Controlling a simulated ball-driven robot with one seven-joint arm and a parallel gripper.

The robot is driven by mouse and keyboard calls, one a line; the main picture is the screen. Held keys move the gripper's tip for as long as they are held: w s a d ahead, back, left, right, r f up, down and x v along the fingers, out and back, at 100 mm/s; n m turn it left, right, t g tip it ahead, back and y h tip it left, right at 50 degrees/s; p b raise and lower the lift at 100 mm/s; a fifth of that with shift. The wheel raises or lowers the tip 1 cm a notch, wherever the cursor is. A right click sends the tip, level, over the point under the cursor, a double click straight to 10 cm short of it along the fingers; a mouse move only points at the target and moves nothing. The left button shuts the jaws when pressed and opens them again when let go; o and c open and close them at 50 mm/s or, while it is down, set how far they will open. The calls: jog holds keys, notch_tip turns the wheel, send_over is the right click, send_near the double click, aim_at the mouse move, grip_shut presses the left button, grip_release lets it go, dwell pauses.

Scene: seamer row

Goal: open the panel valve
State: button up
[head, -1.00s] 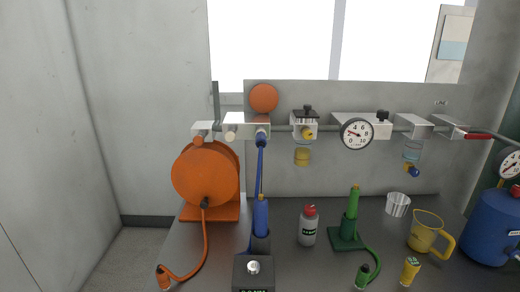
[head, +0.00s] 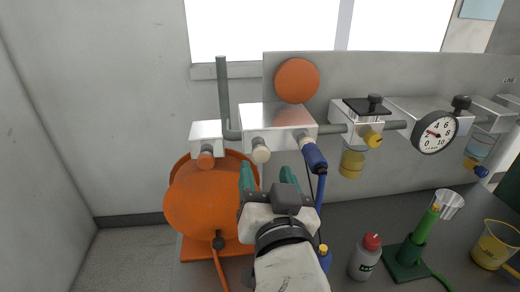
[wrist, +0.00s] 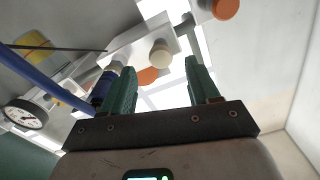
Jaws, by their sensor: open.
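In the head view a panel (head: 400,75) stands behind the bench with a pipe line of metal blocks. The centre block (head: 278,120) carries a cream round fitting (head: 260,150) and a blue hose fitting (head: 314,157). An orange disc (head: 297,80) is on the panel above it. I cannot tell for sure which part is the panel valve. My gripper (head: 268,176) is open and empty, below and in front of the block. In the wrist view the cream fitting (wrist: 160,54) lies beyond and between the open fingers (wrist: 159,75), apart from them.
An orange hose reel (head: 205,200) stands left of my gripper. A pressure gauge (head: 434,132) and a yellow-knobbed filter (head: 353,163) are to the right. A red-capped bottle (head: 366,257), a green stand (head: 410,262) and a yellow jug (head: 495,245) stand on the bench.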

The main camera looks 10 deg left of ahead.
aim_at(261, 160)
jog(key=x, duration=0.6)
jog(key=shift+w+a+p, duration=0.1)
jog(key=shift+w+p, duration=0.25)
jog(key=shift+p, duration=0.05)
jog(key=shift+f, duration=0.1)
grip_shut()
